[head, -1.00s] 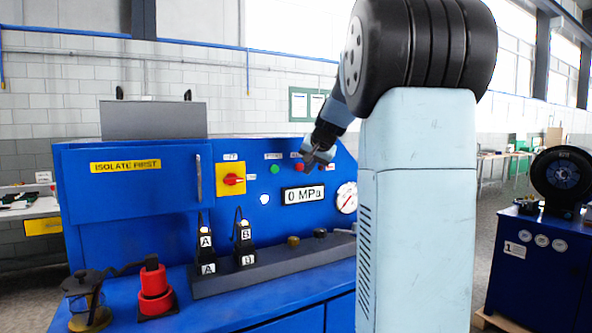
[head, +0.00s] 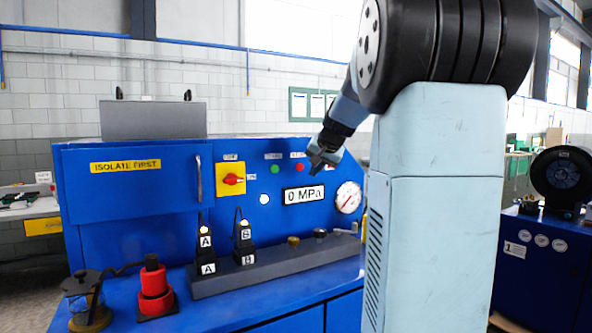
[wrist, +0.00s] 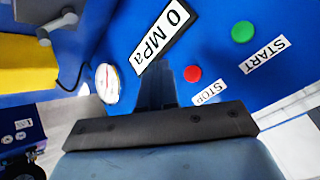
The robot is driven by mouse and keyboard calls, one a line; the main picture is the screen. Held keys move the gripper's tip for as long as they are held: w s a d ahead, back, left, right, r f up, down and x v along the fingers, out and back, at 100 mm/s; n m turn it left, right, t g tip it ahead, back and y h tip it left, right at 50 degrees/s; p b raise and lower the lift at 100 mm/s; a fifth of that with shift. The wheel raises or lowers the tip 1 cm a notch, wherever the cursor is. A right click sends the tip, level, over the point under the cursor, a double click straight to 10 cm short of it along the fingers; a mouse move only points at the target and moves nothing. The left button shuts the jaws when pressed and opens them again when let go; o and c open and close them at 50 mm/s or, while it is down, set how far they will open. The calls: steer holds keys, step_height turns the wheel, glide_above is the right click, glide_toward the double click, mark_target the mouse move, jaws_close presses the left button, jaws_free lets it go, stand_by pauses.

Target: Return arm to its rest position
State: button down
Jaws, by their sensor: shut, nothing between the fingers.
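My gripper (head: 317,166) is in front of the blue machine's panel (head: 330,222), just above the "0 MPa" display (head: 303,195) in the head view. It is shut and empty, and touches nothing that I can see. My arm link hides the right end of the machine. In the wrist view, the display (wrist: 161,35), round gauge (wrist: 107,83), red STOP button (wrist: 193,74) and green START button (wrist: 243,32) show around the dark gripper.
The yellow switch with a red knob (head: 231,179) is left of my gripper. Plugs A (head: 205,240) and B (head: 243,240) stand in the grey block (head: 275,272) below. A red cylinder (head: 154,290) and a glass jar (head: 88,300) stand at the front left. Another blue machine (head: 545,250) is at right.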

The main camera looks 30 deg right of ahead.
steer(key=s+a+f+n+g+y, duration=0.15)
steer(key=s+a+f+n, duration=0.25)
steer(key=s+a, duration=1.2)
steer(key=s+a+f+n, duration=0.1)
steer(key=s+a+f, duration=0.1)
steer(key=s, duration=0.3)
steer(key=s+a+f+n+g, duration=0.1)
steer(key=s+a+f, duration=0.1)
steer(key=s+f, duration=0.2)
steer(key=s+a+f+n, duration=0.2)
steer(key=s+f, duration=0.1)
steer(key=s, duration=0.4)
steer(key=shift+a+f+g+h, duration=0.25)
steer(key=shift+g+h, duration=0.1)
steer(key=shift+h, duration=0.1)
steer(key=c, duration=1.8)
jaws_free()
